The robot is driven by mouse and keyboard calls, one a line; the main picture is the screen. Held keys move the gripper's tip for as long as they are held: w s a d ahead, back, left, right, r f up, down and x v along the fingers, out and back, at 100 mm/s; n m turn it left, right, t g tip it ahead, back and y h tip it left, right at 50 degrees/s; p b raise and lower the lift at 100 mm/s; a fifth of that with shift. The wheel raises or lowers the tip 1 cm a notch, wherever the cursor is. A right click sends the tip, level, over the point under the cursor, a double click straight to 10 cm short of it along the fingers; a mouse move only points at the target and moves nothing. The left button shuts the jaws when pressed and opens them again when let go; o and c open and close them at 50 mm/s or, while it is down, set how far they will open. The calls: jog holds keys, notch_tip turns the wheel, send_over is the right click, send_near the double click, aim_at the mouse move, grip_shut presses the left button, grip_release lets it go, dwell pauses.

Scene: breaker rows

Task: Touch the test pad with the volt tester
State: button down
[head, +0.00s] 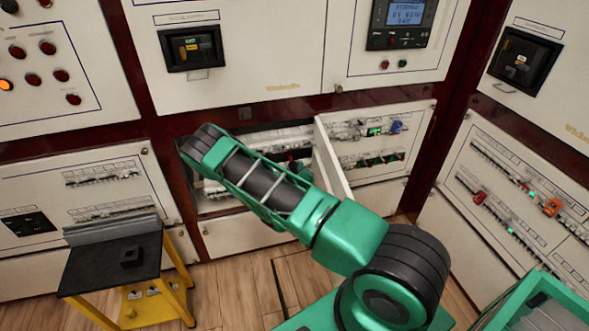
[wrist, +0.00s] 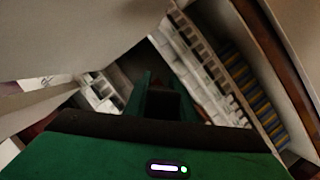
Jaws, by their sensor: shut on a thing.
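My gripper (wrist: 163,100) shows in the wrist view as green fingers closed around a dark, box-like thing (wrist: 163,106), which I take to be the volt tester. Its far end is hidden or too dark to make out. The fingers point into an open cabinet compartment with pale rows of breakers (wrist: 200,60). In the head view my arm reaches into this compartment (head: 275,138), and the arm hides most of the gripper and the tester. I cannot make out the test pad in either view, nor whether the tester touches anything.
A white open door (head: 334,160) stands out close to the right of my arm. Blue and yellow strips (wrist: 250,85) line the compartment's right side in the wrist view.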

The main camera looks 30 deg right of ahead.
jog(key=s+a, duration=0.3)
jog(key=s, duration=0.8)
jog(key=shift+s, duration=0.25)
jog(key=shift+a, duration=0.15)
dwell(0.3)
